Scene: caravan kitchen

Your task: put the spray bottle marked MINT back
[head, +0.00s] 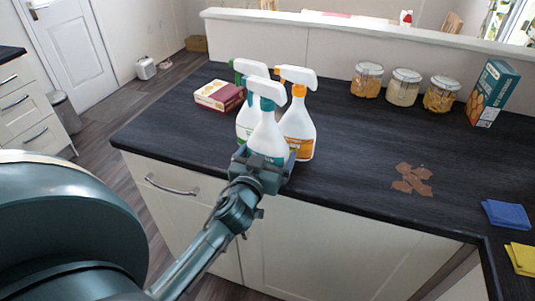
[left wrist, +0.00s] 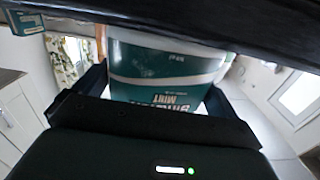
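The spray bottle marked MINT (head: 266,134) is white with a teal trigger and stands upright near the front edge of the dark counter. Its teal label with the word MINT, upside down, fills the middle of the left wrist view (left wrist: 165,88). My left gripper (head: 265,162) is level, with a finger on each side of the bottle's lower body, and looks shut on it. The gripper hides the bottle's base in the head view. A green-trigger spray bottle (head: 244,120) and an orange-trigger one (head: 300,128) stand close behind it. My right gripper is not in view.
A red and cream box (head: 219,96) lies left of the bottles. Several jars, including one (head: 403,88), and a blue box (head: 492,93) stand at the back right. Brown pieces (head: 412,180), a blue cloth (head: 507,215) and a yellow cloth (head: 522,258) lie right. The counter's middle is clear.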

